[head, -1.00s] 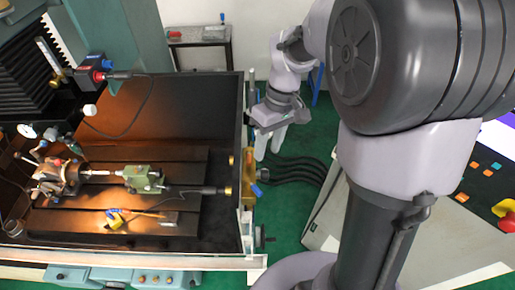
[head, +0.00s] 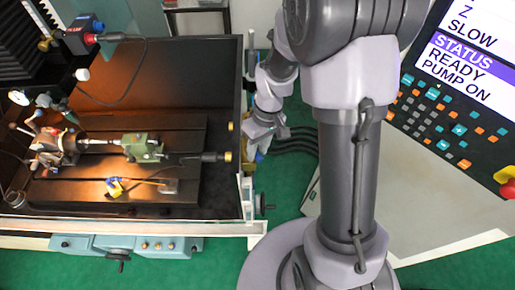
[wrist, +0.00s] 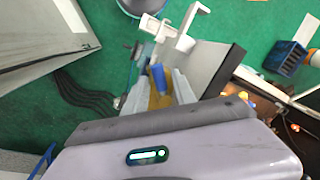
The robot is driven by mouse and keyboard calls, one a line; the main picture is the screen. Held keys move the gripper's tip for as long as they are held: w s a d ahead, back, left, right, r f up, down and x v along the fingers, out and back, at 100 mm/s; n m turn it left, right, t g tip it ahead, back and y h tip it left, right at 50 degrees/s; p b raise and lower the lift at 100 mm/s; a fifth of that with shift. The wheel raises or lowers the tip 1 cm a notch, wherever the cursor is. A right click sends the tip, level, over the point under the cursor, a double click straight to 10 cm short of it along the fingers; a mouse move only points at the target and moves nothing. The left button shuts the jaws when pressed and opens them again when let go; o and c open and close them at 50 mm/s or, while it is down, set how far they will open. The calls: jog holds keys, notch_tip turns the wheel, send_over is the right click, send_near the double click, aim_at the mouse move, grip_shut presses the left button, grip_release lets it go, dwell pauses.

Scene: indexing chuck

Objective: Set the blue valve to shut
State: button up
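The blue valve has a blue handle (wrist: 158,78) on a brass-yellow body. It is on the outer side of the machine's tray. In the wrist view the handle lies between the two pale fingers of my gripper (wrist: 160,84), which are apart. I cannot tell whether either finger touches it. In the head view my gripper (head: 258,145) is at the right side of the tray, over the valve. It hides most of the valve there, and only a bit of blue (head: 260,157) shows.
The dark machine tray (head: 215,110) lies left of my gripper, with a green fixture (head: 142,147) inside. Black hoses (head: 295,135) run beside the valve. A control panel (head: 455,110) with a screen stands at right. Green floor (head: 290,205) is free in front.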

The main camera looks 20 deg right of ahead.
grip_shut()
jog(key=m+b, duration=0.1)
jog(key=a+m+b, duration=0.1)
jog(key=m+b, duration=0.1)
jog(key=shift+s+f+m+t, duration=0.1)
jog(key=shift+s+m+t, duration=0.05)
jog(key=shift+m+t, duration=0.2)
jog(key=shift+a+m+t+b, duration=0.3)
jog(key=shift+m+b, duration=0.3)
jog(key=shift+m, duration=0.4)
jog(key=shift+a+m+t+b, duration=0.15)
jog(key=shift+a+m+b, duration=0.3)
jog(key=shift+m, duration=0.5)
jog(key=shift+r, duration=0.2)
jog(key=shift+o, duration=0.6)
grip_release()
jog(key=shift+d, duration=0.1)
jog(key=shift+o, duration=0.9)
jog(key=shift+d, duration=0.1)
